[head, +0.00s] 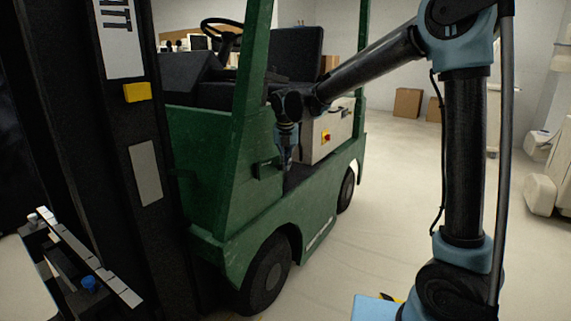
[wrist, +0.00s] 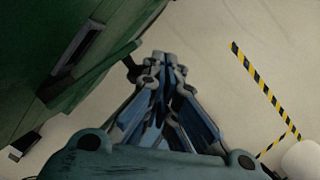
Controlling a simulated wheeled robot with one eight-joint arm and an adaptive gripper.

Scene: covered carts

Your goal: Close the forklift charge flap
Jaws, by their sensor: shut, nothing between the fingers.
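The green forklift (head: 225,165) stands in the middle of the head view. On its side a small green charge flap (head: 266,165) sticks out from the body. In the wrist view the flap (wrist: 105,68) stands out beside a dark rectangular recess (wrist: 78,48), so it looks open. My gripper (head: 285,166) points down just to the right of the flap in the head view. In the wrist view my fingertips (wrist: 163,58) are together and empty, close to the flap's outer end. Whether they touch it I cannot tell.
The forklift's mast (head: 110,170) fills the left of the head view. A pale box with a red and yellow switch (head: 325,137) sits behind my gripper. Cardboard boxes (head: 407,102) stand at the back.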

